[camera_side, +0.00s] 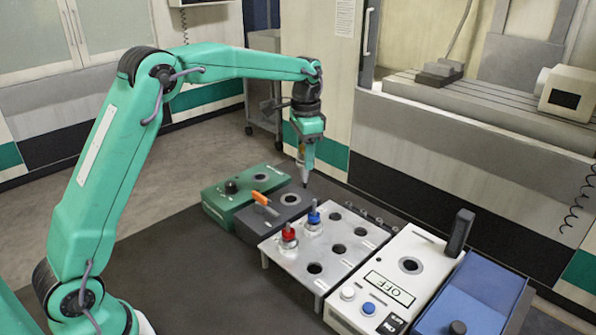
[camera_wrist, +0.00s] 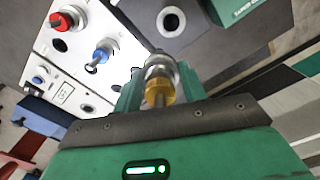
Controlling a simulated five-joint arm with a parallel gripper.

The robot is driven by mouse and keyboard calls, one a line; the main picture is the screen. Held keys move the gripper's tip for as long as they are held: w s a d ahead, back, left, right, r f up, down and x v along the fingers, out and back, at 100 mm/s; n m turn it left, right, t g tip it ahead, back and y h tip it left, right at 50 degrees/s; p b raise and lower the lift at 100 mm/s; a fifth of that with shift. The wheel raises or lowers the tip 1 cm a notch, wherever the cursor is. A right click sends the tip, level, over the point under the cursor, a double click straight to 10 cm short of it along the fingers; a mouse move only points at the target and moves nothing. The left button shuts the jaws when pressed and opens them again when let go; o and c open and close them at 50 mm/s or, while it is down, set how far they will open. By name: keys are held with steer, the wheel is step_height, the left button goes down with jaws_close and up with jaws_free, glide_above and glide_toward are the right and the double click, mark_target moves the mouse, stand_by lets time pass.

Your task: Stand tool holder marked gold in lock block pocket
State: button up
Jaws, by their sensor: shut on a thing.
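My gripper (camera_side: 305,160) is shut on the gold-ringed tool holder (camera_wrist: 160,88) and holds it in the air. The holder's lower end is partly hidden there.
A pale plate (camera_side: 318,271) bears a red-topped holder (camera_side: 289,236), a blue-topped holder (camera_side: 314,218) and several empty holes. A green block (camera_side: 222,207) with a black knob stands behind the grey block. A white OFF block (camera_side: 405,247) and a blue box (camera_side: 480,290) stand right.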

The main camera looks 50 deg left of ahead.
steer(key=a, duration=0.1)
steer(key=s+a, duration=0.1)
steer(key=a+r, duration=0.1)
steer(key=a, duration=0.1)
steer(key=shift+s, duration=0.15)
steer(key=shift+f, duration=0.1)
steer(key=shift+f, duration=6.05)
steer(key=o, duration=1.4)
steer(key=shift+o, duration=0.3)
steer(key=shift+f, duration=0.1)
